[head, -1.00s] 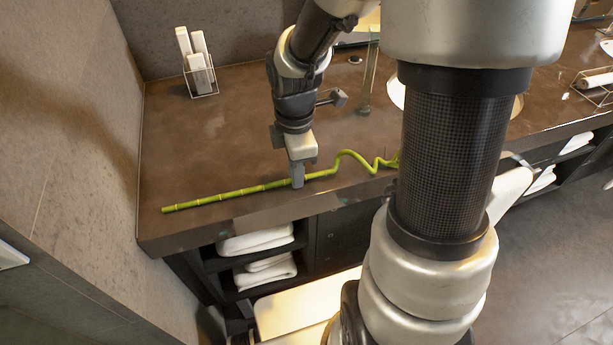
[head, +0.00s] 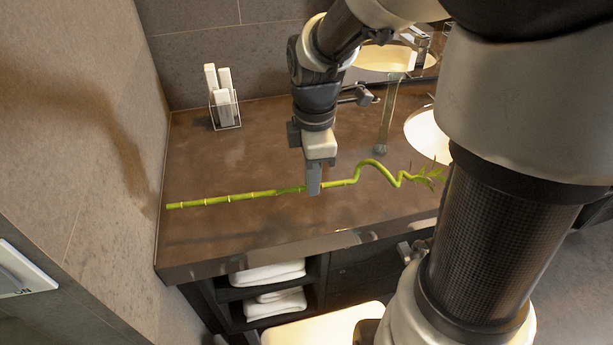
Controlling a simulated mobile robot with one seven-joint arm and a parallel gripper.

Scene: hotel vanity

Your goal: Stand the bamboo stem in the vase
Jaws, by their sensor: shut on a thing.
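The bamboo stem (head: 246,196) is green and jointed, straight at its left end and curling to a leafy tip at the right. It lies roughly level across the picture, above the brown counter. My gripper (head: 314,190) points down and is shut on the stem, left of the curl. A tall, narrow clear glass vessel (head: 387,115), likely the vase, stands behind the curl and to the right of my gripper. The stem is apart from it.
A wire holder with white upright items (head: 223,100) stands at the back left. Round basins (head: 428,135) are at the right. A wall bounds the left side. White towels (head: 268,273) lie on shelves under the counter. The counter's left middle is clear.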

